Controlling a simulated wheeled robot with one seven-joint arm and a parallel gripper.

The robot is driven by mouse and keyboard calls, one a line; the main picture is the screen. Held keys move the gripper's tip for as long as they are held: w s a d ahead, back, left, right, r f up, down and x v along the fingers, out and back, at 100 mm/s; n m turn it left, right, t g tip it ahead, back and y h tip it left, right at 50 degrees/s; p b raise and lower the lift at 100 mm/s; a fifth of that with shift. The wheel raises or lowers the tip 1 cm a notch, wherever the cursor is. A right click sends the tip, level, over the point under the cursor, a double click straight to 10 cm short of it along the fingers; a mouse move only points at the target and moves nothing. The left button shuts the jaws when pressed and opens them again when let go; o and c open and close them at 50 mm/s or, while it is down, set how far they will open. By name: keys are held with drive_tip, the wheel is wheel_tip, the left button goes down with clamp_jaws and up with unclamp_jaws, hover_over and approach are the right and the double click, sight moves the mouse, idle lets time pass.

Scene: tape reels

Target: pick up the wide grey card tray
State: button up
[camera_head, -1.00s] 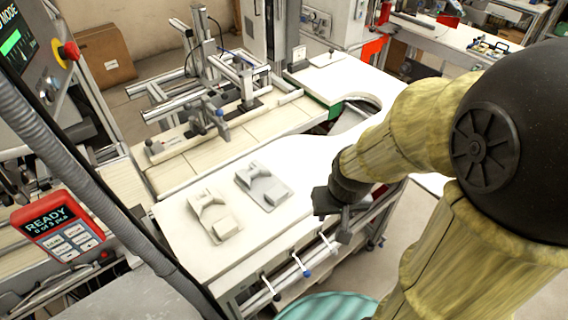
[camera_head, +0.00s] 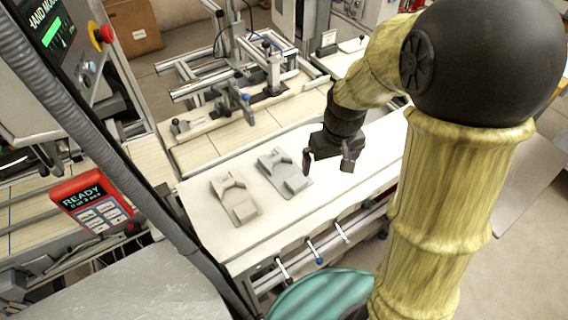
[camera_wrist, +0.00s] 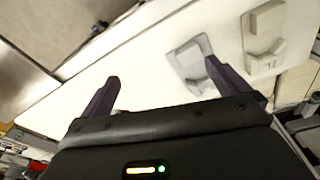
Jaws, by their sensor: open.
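Two card trays with raised blocks lie side by side on the white worktop. The greyer one, which I take as the grey card tray (camera_head: 285,173), is on the right and nearer my gripper. The other, a more beige tray (camera_head: 235,198), is on the left. My gripper (camera_head: 328,163) is open and empty, above the worktop just right of the grey tray. In the wrist view, the grey tray (camera_wrist: 190,58) shows beyond the right fingertip, which covers a little of it. The beige tray (camera_wrist: 262,42) lies further right there.
The white worktop (camera_head: 222,247) is bare to the right of the trays. A metal fixture on rails (camera_head: 225,108) stands behind. Small clamps (camera_head: 318,252) line its front edge. A red pendant reading READY (camera_head: 93,202) is at left, and a teal round object (camera_head: 322,296) is below.

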drive_tip(key=w+a+r+n+g+p, duration=0.1)
drive_tip(key=w+a+r+n+p, duration=0.1)
drive_tip(key=w+a, duration=0.4)
drive_tip(key=a+r+n, duration=0.1)
drive_tip(key=a+n, duration=0.1)
drive_tip(key=a, duration=0.1)
drive_tip(key=shift+r+p, duration=0.2)
drive_tip(key=shift+p, duration=0.2)
drive_tip(key=shift+d, duration=0.1)
wheel_tip(320, 180, down, 12)
drive_tip(key=p, duration=0.3)
drive_tip(key=shift+f, duration=0.15)
